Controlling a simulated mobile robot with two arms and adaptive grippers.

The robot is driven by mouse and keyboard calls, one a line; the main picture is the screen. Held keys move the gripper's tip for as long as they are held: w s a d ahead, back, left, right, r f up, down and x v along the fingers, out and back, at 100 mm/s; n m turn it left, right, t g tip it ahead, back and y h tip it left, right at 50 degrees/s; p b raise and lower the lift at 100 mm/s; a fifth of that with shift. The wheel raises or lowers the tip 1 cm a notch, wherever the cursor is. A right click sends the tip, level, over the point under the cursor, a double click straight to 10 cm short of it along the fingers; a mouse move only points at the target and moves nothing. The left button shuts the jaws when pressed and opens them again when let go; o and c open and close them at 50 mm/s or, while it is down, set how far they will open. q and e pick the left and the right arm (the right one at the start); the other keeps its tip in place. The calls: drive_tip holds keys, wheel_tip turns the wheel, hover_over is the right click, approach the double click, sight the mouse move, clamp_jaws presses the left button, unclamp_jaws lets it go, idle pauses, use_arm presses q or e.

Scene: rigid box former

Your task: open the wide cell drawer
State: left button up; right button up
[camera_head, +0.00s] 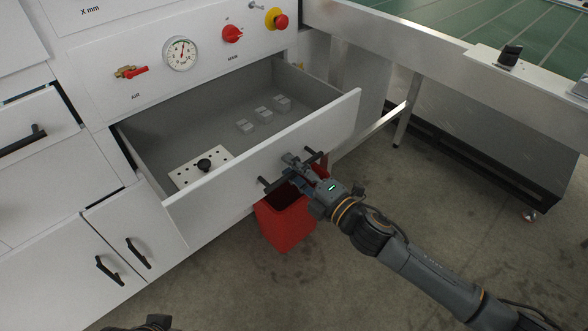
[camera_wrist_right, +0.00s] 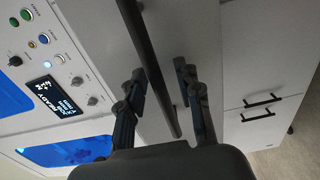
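The wide cell drawer (camera_head: 285,150) is pulled well out of the white cabinet, and its grey inside shows in the head view. Its dark bar handle (camera_head: 270,184) is on the front panel. My right gripper (camera_head: 292,166) is at this handle. In the right wrist view the handle bar (camera_wrist_right: 162,85) runs between the two fingers of my right gripper (camera_wrist_right: 163,75). The fingers stand apart with a visible gap beside the bar. Only a dark piece of my left arm shows at the bottom edge of the head view; its fingers are hidden.
In the drawer are a white perforated plate (camera_head: 188,174) with a black knob and several small clear blocks (camera_head: 263,113). A red bin (camera_head: 290,228) stands below the drawer front. A conveyor table (camera_head: 455,45) is at right. Closed cabinet doors (camera_head: 140,225) are at lower left.

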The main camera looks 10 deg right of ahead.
drive_tip(key=v, duration=1.2)
idle(0.4)
